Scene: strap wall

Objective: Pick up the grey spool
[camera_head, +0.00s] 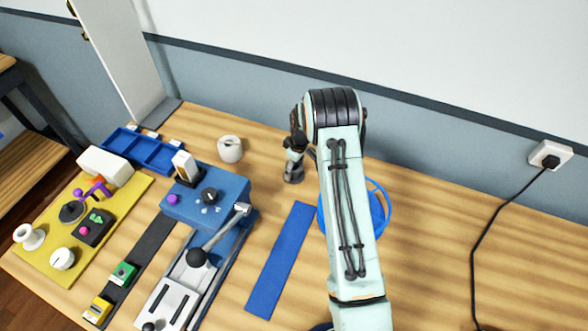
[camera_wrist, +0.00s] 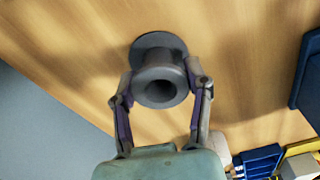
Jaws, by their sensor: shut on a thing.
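The grey spool (camera_wrist: 160,68) stands on the wooden table in the wrist view, its hollow end facing the camera and its wide flange against the table. My gripper (camera_wrist: 160,90) has one finger on each side of the spool and is shut on it. In the head view the spool (camera_head: 293,174) shows small beneath my gripper (camera_head: 293,152), close to the wall side of the table.
A white cup-like roll (camera_head: 230,149) stands left of the spool. A blue machine (camera_head: 207,200) with a lever, a blue tray (camera_head: 143,150) and a yellow board (camera_head: 80,228) lie further left. A blue strip (camera_head: 281,260) lies in front. A blue ring (camera_head: 386,210) is partly behind my arm.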

